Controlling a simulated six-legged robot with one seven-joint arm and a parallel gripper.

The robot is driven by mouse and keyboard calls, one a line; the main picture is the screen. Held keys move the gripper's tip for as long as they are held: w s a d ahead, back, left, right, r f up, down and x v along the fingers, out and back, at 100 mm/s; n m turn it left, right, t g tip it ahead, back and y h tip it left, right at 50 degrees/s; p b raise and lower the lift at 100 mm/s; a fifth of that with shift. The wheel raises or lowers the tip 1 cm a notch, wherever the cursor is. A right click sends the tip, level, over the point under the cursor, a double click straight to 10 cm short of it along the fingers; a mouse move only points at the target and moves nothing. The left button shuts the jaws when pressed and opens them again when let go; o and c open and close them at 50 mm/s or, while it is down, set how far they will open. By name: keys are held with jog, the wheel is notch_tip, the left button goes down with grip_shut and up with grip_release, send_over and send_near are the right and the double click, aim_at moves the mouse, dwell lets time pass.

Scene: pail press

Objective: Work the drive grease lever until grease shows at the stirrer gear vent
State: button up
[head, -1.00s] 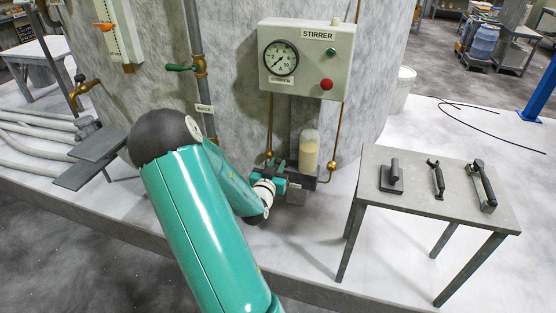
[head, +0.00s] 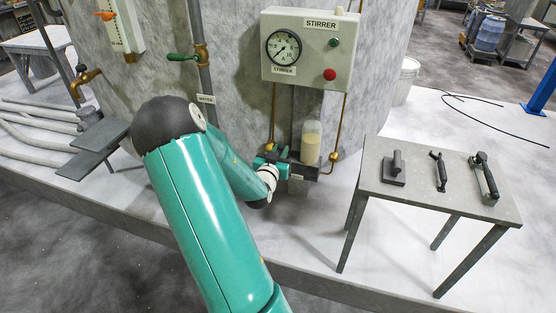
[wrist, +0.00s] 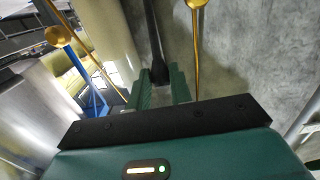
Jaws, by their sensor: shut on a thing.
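The grease pump has a clear reservoir (head: 311,142) with cream-coloured grease in its lower part, below the stirrer panel. My gripper (head: 270,160) is at the left side of the pump, partly hidden by my own arm. In the wrist view, the green fingers of my gripper (wrist: 160,92) are shut on the end of a dark lever (wrist: 155,45). The lever runs away from me between the fingers. In the head view the lever is mostly hidden. I cannot make out the stirrer gear vent or any grease at it.
The stirrer panel (head: 308,55) has a gauge (head: 283,48), a green button and a red button. Brass pipes (head: 341,120) run beside the pump. A grey table (head: 415,195) at right holds several black-handled tools. A green-handled valve (head: 190,57) is at left.

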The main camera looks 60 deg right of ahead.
jog(key=shift+w+d+r, duration=0.1)
jog(key=shift+d+r, duration=0.3)
jog(key=shift+r, duration=0.05)
jog(key=shift+d+r, duration=0.15)
jog(key=shift+d, duration=0.05)
jog(key=shift+w+d+r, duration=0.1)
jog(key=shift+d+r, duration=0.2)
jog(key=shift+d, duration=0.4)
jog(key=shift+w+d+r, duration=0.15)
jog(key=shift+d+r, duration=0.1)
jog(key=shift+d, duration=0.5)
jog(key=shift+w+d+r, duration=0.1)
jog(key=shift+d+r, duration=0.2)
jog(key=shift+d, duration=0.4)
jog(key=o, duration=0.9)
jog(key=shift+a, duration=0.1)
jog(key=a, duration=0.4)
jog(key=s+a, duration=0.1)
jog(key=a, duration=0.4)
jog(key=s+a, duration=0.1)
jog(key=a, duration=0.3)
jog(key=shift+s+a+r, duration=0.1)
jog(key=shift+a+r, duration=0.05)
jog(key=shift+a, duration=0.1)
